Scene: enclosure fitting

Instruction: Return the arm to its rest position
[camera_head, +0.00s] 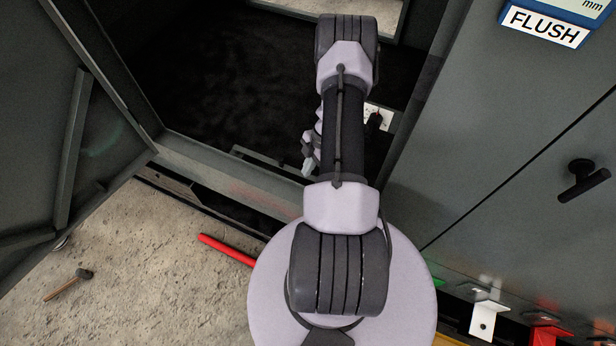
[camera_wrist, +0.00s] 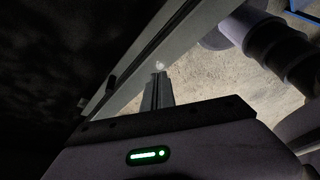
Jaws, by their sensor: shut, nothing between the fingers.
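My arm (camera_head: 340,130) stretches from its round base at the bottom of the head view up into the open dark enclosure (camera_head: 230,70). My gripper (camera_head: 308,168) shows only partly, left of the arm and just above the enclosure's lower sill; the arm's own links hide some of it. In the wrist view my gripper's fingers (camera_wrist: 157,90) are together with nothing between them. They point toward a metal edge with the concrete floor beyond it.
The enclosure's open door (camera_head: 75,120) stands at left. A closed panel with a black handle (camera_head: 583,180) is at right. A red bar (camera_head: 226,249) and a hammer (camera_head: 68,284) lie on the floor. White (camera_head: 487,316) and red (camera_head: 548,335) brackets sit lower right.

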